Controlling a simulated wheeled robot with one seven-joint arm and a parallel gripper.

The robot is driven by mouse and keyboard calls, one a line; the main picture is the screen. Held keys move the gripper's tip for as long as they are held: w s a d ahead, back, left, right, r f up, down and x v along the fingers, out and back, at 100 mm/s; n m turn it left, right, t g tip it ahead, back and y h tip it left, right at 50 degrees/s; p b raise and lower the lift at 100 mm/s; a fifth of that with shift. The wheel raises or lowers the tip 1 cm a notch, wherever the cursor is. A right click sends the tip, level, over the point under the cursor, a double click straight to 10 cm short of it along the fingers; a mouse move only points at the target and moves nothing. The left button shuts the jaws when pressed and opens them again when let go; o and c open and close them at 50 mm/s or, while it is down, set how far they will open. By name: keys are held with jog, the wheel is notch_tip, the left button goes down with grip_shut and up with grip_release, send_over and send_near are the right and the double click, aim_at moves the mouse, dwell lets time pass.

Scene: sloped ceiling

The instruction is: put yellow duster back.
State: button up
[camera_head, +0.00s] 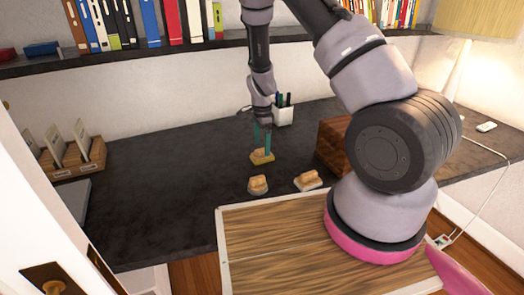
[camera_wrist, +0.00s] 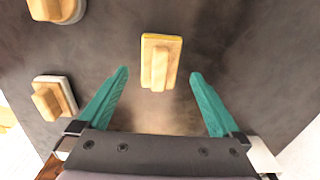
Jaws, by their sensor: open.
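The yellow duster (camera_head: 262,157), a wooden block handle on a yellow-edged base, lies on the dark desk. It also shows in the wrist view (camera_wrist: 161,45), upper middle. My gripper (camera_head: 262,143) is above the duster with its teal fingers pointing down. In the wrist view my gripper (camera_wrist: 160,74) is open, with the duster between and just beyond the fingertips. I see no contact. Two similar dusters with pale bases, one (camera_head: 258,185) in front and one (camera_head: 308,180) to the right, lie closer to the desk's front edge.
A white pen cup (camera_head: 283,115) stands behind the duster. A brown wooden box (camera_head: 333,142) is to its right. A wooden file rack (camera_head: 80,162) is at the left. A book shelf (camera_head: 150,53) hangs above. The desk left of the duster is clear.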

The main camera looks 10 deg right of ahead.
notch_tip(320, 180, up, 9)
notch_tip(320, 180, up, 12)
jog(key=f+n+t+y, duration=0.1)
jog(key=n+y, duration=0.1)
send_over(262, 149)
jog(key=s, duration=0.2)
jog(key=s+d+r+n+t, duration=0.1)
jog(key=s+r+n, duration=0.15)
jog(key=r, duration=0.45)
jog(key=s+d+r+n+t, duration=0.1)
jog(key=s+r, duration=0.3)
jog(key=r, duration=0.3)
jog(key=s+d+r+n+t, duration=0.2)
jog(key=s+r, duration=0.3)
jog(key=s, duration=0.3)
jog(key=s+d+r+n+t, duration=0.1)
jog(key=s+r+n, duration=0.3)
jog(key=s, duration=0.4)
jog(key=shift+s+d+r+t, duration=0.35)
jog(key=shift+r+t, duration=0.25)
jog(key=shift+r, duration=0.25)
jog(key=shift+w, duration=0.1)
